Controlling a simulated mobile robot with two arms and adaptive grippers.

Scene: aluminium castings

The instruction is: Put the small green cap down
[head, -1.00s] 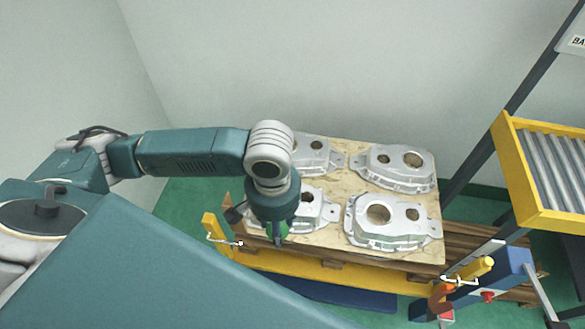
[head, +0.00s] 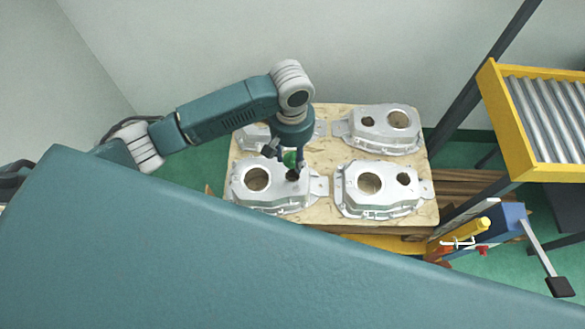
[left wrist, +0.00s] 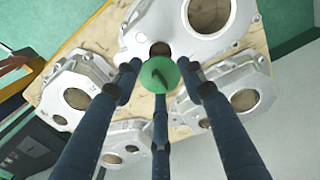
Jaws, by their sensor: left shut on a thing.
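My left gripper (head: 287,160) is shut on the small green cap (head: 291,159), just above the front-left casting (head: 243,196). I cannot tell whether the cap touches the casting. The casting also has a larger round opening (head: 257,180). My right gripper is not in view.
More grey castings, front right (head: 375,205), back right (head: 372,135) and back left (head: 250,134), lie on the wooden board (head: 330,120). A yellow-framed roller conveyor (head: 505,120) stands at the right. Yellow and blue clamp-like parts (head: 480,228) are near the board's front right.

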